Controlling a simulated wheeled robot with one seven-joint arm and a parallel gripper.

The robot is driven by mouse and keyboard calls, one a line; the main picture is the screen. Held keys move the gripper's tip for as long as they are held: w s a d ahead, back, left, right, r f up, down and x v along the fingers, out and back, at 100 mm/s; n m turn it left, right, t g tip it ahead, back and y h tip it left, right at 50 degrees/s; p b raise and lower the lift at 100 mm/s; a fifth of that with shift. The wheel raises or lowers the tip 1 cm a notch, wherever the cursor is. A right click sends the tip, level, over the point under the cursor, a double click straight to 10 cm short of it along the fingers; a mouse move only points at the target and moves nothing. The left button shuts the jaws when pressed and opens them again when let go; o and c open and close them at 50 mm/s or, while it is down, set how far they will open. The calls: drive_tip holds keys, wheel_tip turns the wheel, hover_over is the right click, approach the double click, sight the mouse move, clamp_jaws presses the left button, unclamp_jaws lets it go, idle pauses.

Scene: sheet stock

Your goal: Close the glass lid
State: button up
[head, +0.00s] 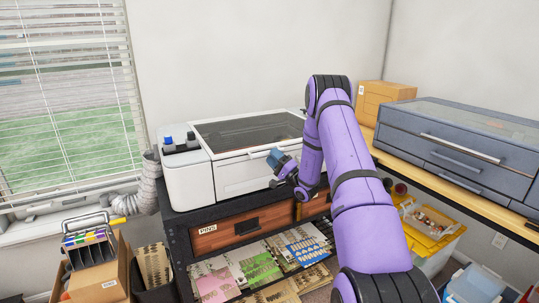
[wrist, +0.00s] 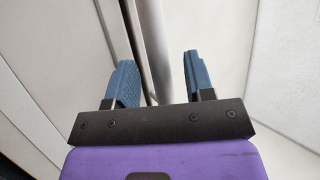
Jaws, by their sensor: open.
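The glass lid (head: 245,131) is a dark pane in a white frame on top of the white machine (head: 189,185). It lies flat or nearly so; I cannot tell whether a small gap is left under its front edge. My gripper (head: 277,158) is at the front of the machine, just below the lid's front edge. In the wrist view its two blue fingers (wrist: 160,60) are apart. A silver bar (wrist: 154,45) runs between them, nearer the left finger, with no clear grip on it. My arm hides the machine's right end.
The machine stands on a dark bench with wooden drawers (head: 240,229) and shelves of sheets (head: 260,270). A grey drawer cabinet (head: 450,150) and a cardboard box (head: 383,98) stand on the right table. A grey hose (head: 150,185) is at left, near the window.

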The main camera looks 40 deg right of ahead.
drive_tip(key=v, duration=0.8)
drive_tip(key=shift+f, duration=0.1)
